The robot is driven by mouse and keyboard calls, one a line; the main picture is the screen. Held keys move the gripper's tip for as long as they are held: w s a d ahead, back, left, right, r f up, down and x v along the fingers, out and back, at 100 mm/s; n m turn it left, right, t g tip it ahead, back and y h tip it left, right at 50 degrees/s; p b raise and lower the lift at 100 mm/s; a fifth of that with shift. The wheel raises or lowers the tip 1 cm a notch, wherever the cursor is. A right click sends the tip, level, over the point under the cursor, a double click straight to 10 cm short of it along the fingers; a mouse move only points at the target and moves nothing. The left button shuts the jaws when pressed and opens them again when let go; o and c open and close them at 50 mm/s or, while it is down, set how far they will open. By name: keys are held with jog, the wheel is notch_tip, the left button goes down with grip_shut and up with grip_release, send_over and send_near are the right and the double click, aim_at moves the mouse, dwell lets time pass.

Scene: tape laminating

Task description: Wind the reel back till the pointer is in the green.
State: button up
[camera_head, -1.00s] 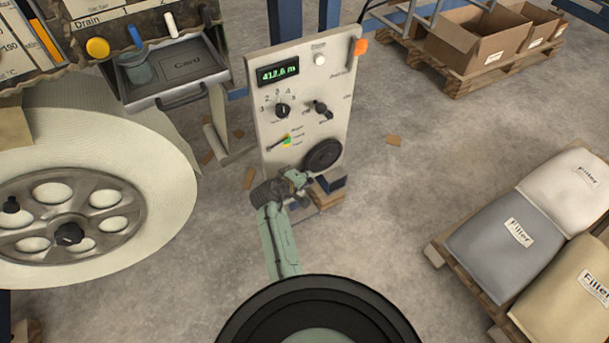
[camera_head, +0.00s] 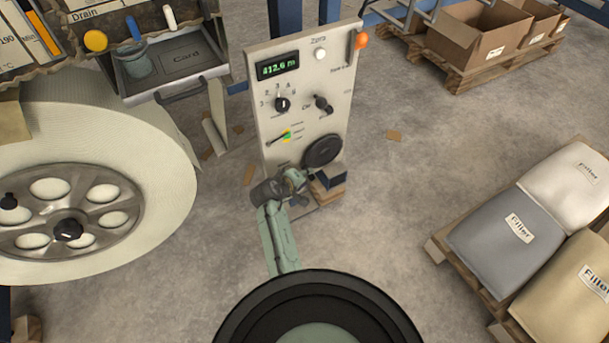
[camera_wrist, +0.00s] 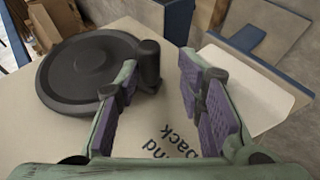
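A pale control panel (camera_head: 345,88) stands ahead with a black handwheel (camera_head: 322,151) low on its right. In the wrist view the handwheel (camera_wrist: 88,72) is a flat black disc with an upright crank knob (camera_wrist: 149,66) at its rim. My gripper (camera_wrist: 160,80) is open; its purple-padded fingers are spread, with the knob between their tips, nearer the left finger. Contact is not clear. In the head view my gripper (camera_head: 290,180) is beside the wheel's lower left. A small gauge (camera_head: 286,137) shows a dark pointer by yellow and green marks; its exact reading is too small to tell.
A large white reel (camera_head: 150,220) with a grey spoked hub fills the left. A green display (camera_head: 278,67) and knobs sit on the panel. A pallet of filler bags (camera_head: 505,235) is at right, cardboard boxes (camera_head: 475,38) behind. Floor between is mostly clear.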

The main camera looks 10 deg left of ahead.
jog(key=shift+o, duration=1)
jog(key=shift+s+a+f, duration=0.2)
jog(key=shift+a+f, duration=0.05)
jog(key=shift+f, duration=0.05)
jog(key=shift+w+d+r, duration=0.1)
jog(key=shift+r, duration=0.1)
jog(key=v, duration=0.8)
jog(key=shift+d, duration=0.15)
